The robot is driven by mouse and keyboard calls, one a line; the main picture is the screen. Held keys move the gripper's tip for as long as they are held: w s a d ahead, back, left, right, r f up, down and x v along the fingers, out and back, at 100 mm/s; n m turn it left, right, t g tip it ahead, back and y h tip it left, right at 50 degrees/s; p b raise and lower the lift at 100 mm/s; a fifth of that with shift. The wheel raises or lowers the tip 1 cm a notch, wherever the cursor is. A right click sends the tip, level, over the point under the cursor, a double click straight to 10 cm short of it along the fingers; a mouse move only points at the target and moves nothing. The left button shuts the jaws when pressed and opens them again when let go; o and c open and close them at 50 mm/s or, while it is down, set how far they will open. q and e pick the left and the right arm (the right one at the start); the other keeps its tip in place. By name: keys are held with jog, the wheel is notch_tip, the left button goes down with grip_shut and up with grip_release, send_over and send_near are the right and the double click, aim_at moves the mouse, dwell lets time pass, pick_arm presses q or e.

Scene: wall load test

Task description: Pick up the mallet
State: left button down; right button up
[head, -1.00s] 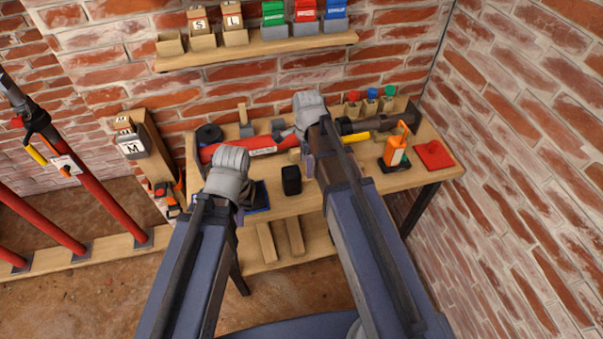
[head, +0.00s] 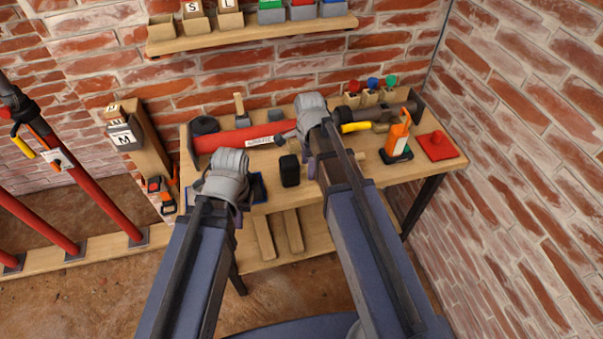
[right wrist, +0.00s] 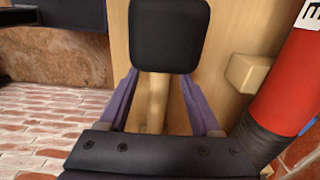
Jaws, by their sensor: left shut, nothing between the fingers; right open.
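The mallet has a black block head (head: 290,171), which also shows in the right wrist view (right wrist: 169,36). Its pale wooden handle (right wrist: 157,103) lies along the bench, pointing right in the head view, partly hidden by my right arm. My right gripper (head: 312,166) is open at the handle. In the right wrist view its purple fingers (right wrist: 157,88) stand on either side of the handle, just behind the head; I cannot tell whether they touch it. My left gripper (head: 240,212) is shut and empty at the bench's front left, mostly hidden by its own wrist.
A red cylinder (head: 228,137) lies behind the mallet, close to the right gripper in the wrist view (right wrist: 290,85). An orange tool (head: 398,130) and a red plate (head: 436,146) are on the right. A brick wall (head: 520,170) bounds the right side.

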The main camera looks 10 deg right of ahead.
notch_tip(320, 180, down, 3)
jog(key=shift+r+b, duration=0.2)
jog(key=shift+b, duration=0.6)
pick_arm(q)
notch_tip(320, 180, down, 2)
jog(key=shift+f, duration=0.2)
pick_arm(e)
jog(key=shift+r, duration=0.1)
grip_shut()
